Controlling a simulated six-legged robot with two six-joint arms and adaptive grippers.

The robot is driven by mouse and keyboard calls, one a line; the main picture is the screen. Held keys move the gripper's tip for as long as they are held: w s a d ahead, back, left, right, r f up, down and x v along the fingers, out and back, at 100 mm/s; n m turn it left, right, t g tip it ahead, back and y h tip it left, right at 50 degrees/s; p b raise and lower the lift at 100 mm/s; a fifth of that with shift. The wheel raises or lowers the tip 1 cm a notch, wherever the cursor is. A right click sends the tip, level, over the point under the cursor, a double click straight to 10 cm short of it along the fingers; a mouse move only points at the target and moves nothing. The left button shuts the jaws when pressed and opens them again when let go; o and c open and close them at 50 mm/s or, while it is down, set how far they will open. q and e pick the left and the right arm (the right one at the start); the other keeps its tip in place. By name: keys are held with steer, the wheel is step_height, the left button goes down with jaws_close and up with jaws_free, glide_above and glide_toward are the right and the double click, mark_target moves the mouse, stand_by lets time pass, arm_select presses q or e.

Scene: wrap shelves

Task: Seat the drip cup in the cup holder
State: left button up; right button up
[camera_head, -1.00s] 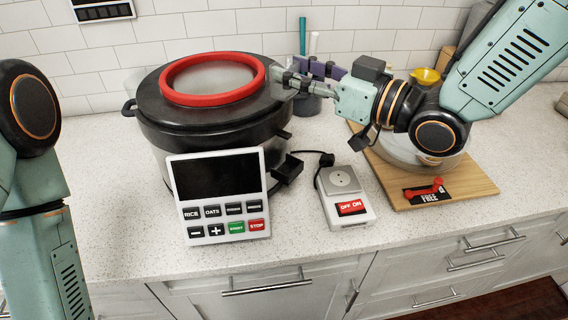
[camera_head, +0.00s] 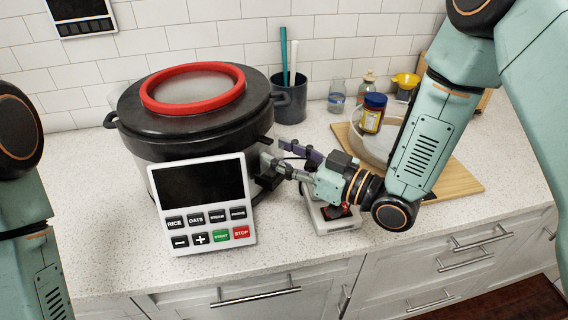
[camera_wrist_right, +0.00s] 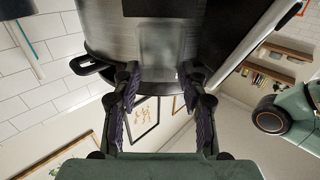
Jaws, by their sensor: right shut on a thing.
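The cooker (camera_head: 190,130) is a dark, round pot with a red ring (camera_head: 193,88) on its lid. My right gripper (camera_head: 275,152) is at the cooker's right side, just behind the control panel. In the right wrist view my right gripper (camera_wrist_right: 160,88) is shut on a translucent, pale piece, which looks like the drip cup (camera_wrist_right: 160,50). The cup is against or close in front of the cooker's metal wall; contact cannot be told. A dark block (camera_wrist_right: 155,8) shows above it, possibly the cup holder. In the head view the cup is not distinguishable. My left gripper is out of view.
The control panel (camera_head: 202,203) stands in front of the cooker. A white switch box (camera_head: 333,222) lies below my right arm. A wooden board (camera_head: 455,178) with a glass bowl and a jar (camera_head: 371,115) is at right. The front counter is clear.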

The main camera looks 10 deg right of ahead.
steer(key=shift+w+a+f, duration=0.1)
steer(key=shift+f, duration=0.5)
steer(key=shift+w+a+f, duration=0.1)
steer(key=shift+f, duration=0.5)
steer(key=shift+c, duration=0.7)
steer(key=shift+w+f, duration=0.1)
steer(key=shift+f, duration=0.1)
jaws_close()
steer(key=o, duration=0.6)
jaws_free()
steer(key=o, duration=0.3)
steer(key=shift+d, duration=0.15)
steer(key=shift+o, duration=0.8)
steer(key=shift+r, duration=0.1)
